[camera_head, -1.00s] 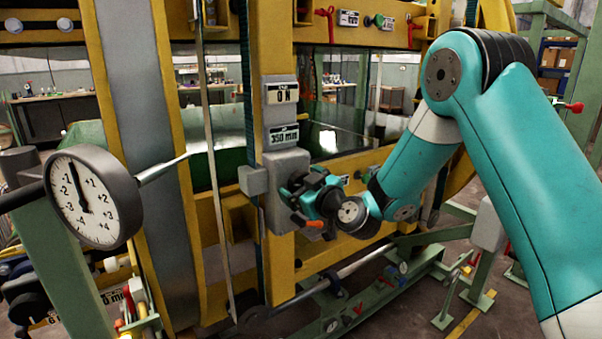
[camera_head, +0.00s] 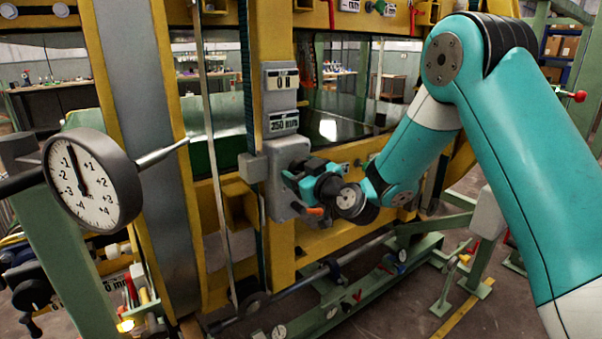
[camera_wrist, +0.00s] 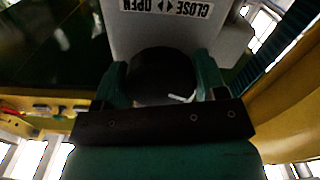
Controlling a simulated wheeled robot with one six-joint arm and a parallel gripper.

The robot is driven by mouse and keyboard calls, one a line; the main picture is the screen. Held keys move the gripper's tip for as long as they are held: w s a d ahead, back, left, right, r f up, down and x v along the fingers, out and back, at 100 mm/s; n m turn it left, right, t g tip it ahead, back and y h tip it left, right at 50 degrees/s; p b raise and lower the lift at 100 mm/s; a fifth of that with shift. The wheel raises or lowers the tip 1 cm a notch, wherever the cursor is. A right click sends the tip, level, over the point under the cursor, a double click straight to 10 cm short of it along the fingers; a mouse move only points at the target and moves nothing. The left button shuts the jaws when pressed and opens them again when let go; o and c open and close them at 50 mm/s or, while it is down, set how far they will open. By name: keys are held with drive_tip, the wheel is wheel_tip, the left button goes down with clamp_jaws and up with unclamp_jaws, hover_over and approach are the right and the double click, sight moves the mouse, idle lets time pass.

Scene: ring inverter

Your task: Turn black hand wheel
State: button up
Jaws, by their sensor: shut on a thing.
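The black hand wheel (camera_wrist: 160,75) shows in the wrist view as a dark round shape below a "CLOSE OPEN" label that appears upside down. It sits on a grey box (camera_wrist: 120,40). My gripper (camera_wrist: 162,84) is shut on the hand wheel, with one teal finger on each side of it. In the head view my gripper (camera_head: 298,180) is at the front of the grey box (camera_head: 280,165) on the yellow post. The hand wheel is mostly hidden behind my gripper there. An orange-tipped part (camera_head: 315,211) shows just below my gripper.
A display reading "350 mm" (camera_head: 284,122) and another display (camera_head: 280,81) are above the grey box. A round dial gauge (camera_head: 85,180) stands at the left. Yellow frame beams surround the gripper, and a green rail (camera_head: 350,295) runs below.

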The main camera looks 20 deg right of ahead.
drive_tip(key=m+b, duration=0.1)
drive_tip(key=m, duration=0.9)
drive_tip(key=shift+a, duration=0.1)
drive_tip(key=shift+m, duration=0.3)
idle(0.3)
drive_tip(key=o, duration=0.9)
drive_tip(key=shift+o, duration=0.2)
